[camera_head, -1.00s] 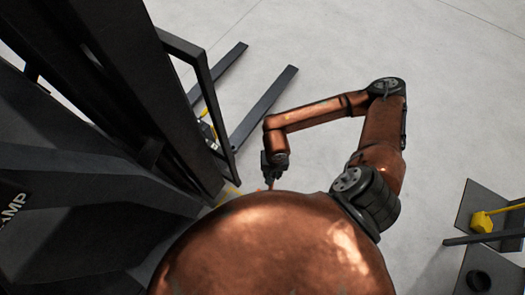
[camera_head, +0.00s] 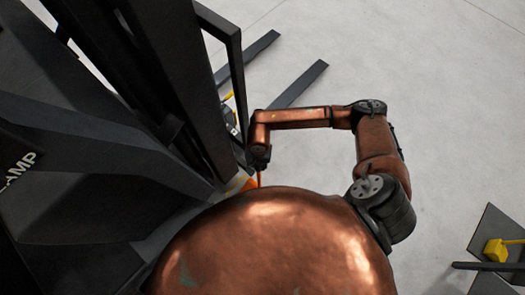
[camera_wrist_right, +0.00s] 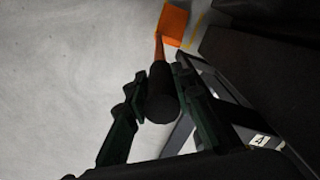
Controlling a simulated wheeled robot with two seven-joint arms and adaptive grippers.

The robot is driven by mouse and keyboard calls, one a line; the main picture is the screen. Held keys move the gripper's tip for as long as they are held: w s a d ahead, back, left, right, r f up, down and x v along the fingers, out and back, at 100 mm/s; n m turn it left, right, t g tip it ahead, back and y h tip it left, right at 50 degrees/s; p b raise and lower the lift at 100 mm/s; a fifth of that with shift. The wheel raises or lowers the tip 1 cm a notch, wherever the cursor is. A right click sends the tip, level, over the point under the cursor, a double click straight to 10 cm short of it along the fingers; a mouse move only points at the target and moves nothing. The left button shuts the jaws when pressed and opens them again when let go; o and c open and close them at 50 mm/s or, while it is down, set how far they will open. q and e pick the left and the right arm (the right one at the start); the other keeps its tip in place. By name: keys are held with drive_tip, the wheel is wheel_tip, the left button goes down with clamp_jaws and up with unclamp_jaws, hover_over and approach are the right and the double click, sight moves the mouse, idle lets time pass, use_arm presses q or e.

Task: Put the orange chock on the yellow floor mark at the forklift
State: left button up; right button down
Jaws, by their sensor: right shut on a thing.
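The orange chock (camera_wrist_right: 173,22) is a block at the end of an orange rod with a black grip (camera_wrist_right: 161,100). My right gripper (camera_wrist_right: 158,98) is shut on this grip, and the block lies beyond the fingers, low by the floor. I cannot tell whether it touches the floor. In the head view my right gripper (camera_head: 259,163) is beside the forklift mast, with the orange rod (camera_head: 260,179) below it. Part of the yellow floor mark (camera_wrist_right: 196,27) shows as a line just right of the block. My left gripper is not in view.
The dark forklift (camera_head: 95,150) fills the left of the head view, its mast close to my right gripper. Its forks (camera_head: 298,84) stretch out over the floor. A dark stand with a yellow item (camera_head: 496,249) is at the lower right. Pale floor right of my arm is clear.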

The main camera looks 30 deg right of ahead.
drive_tip(key=shift+w+a+f, duration=0.1)
drive_tip(key=shift+w+a, duration=0.15)
drive_tip(key=shift+w+a+f+b, duration=0.15)
drive_tip(key=shift+f+b, duration=0.35)
drive_tip(key=shift+f, duration=1.45)
drive_tip(key=c, duration=1.7)
unclamp_jaws()
drive_tip(key=shift+f, duration=0.1)
drive_tip(key=shift+o, duration=0.2)
drive_tip(key=shift+r, duration=0.45)
drive_tip(key=r, duration=0.3)
drive_tip(key=r+p, duration=0.1)
drive_tip(key=r, duration=0.3)
drive_tip(key=r+p, duration=0.1)
drive_tip(key=r, duration=0.3)
drive_tip(key=shift+d, duration=0.3)
drive_tip(key=shift+r, duration=0.2)
drive_tip(key=shift+a, duration=0.1)
